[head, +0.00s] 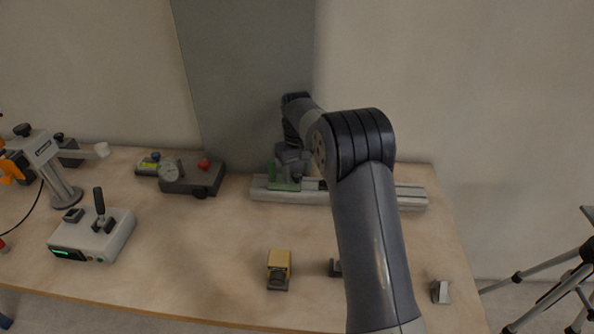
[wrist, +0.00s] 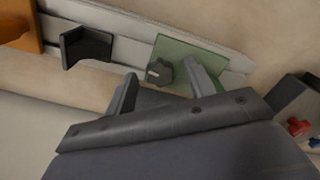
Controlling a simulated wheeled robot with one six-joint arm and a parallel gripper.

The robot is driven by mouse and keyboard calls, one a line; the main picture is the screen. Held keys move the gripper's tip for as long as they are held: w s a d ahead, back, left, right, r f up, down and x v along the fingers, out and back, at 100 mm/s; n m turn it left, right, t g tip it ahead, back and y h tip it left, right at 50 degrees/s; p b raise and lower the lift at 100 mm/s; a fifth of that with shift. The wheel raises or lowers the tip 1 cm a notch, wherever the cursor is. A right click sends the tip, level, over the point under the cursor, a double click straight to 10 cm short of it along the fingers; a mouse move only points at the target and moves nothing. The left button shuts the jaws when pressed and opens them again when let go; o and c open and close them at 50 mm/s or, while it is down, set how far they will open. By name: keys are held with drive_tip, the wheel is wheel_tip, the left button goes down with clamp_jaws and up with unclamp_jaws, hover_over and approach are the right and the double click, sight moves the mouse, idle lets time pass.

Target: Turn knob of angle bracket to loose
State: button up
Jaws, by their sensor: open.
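A green angle bracket (head: 284,182) sits on a light metal rail (head: 405,198) near the back of the table. In the wrist view the bracket (wrist: 192,56) shows a dark round knob (wrist: 159,73) with a pale mark on its face. I cannot read the knob's setting. My gripper (wrist: 165,88) is open and empty. Its two fingers are spread on either side of the knob in the picture, with no contact visible. In the head view my gripper (head: 291,160) is right at the bracket and partly hides it; the knob cannot be made out there.
A black angled piece (wrist: 84,47) and an orange piece (wrist: 22,25) are along the rail in the wrist view. A dark box (head: 192,178) with a gauge and a red knob stands left of the rail. A yellow block (head: 279,265) lies in front. The table between is clear.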

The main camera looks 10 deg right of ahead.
drive_tip(key=shift+c, duration=0.3)
drive_tip(key=c, duration=0.9)
drive_tip(key=n+p, duration=0.2)
drive_tip(key=n, duration=0.3)
drive_tip(key=shift+r+n+p, duration=0.1)
drive_tip(key=shift+n+p, duration=0.25)
drive_tip(key=shift+n, duration=0.05)
drive_tip(key=n, duration=0.3)
drive_tip(key=shift+p, duration=0.4)
drive_tip(key=shift+n, duration=2)
